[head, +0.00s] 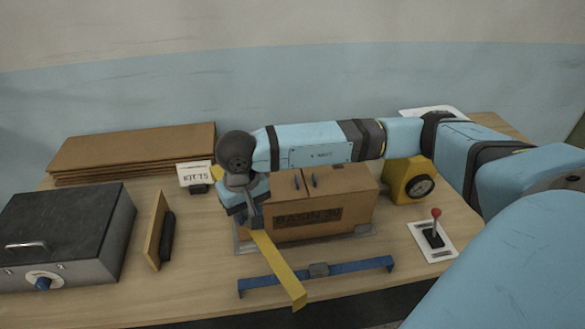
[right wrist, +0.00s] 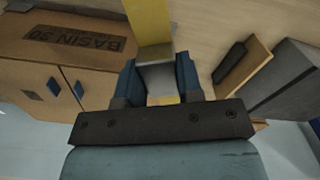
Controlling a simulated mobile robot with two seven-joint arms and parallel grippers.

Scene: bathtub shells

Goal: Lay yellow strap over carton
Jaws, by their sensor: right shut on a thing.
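A brown carton (head: 345,211) marked "BASIN 30" stands on a grey plate in the middle of the table; its lettered side also shows in the right wrist view (right wrist: 45,62). My right gripper (head: 255,218) is at the carton's left front corner, shut on the yellow strap (head: 279,270). The strap slants from the fingers down toward the table's front edge, its bent far end in front of the carton. In the right wrist view, the strap (right wrist: 149,22) runs up from a grey piece between the blue fingers (right wrist: 160,82). My left gripper is out of view.
A blue strap (head: 348,268) lies in front of the carton. A yellow wheeled device (head: 398,178) and a red-knobbed lever (head: 434,236) are at right. A brown board with a black handle (head: 157,230), a grey box (head: 70,225), a small sign (head: 194,175) and flat cardboard (head: 130,147) are at left.

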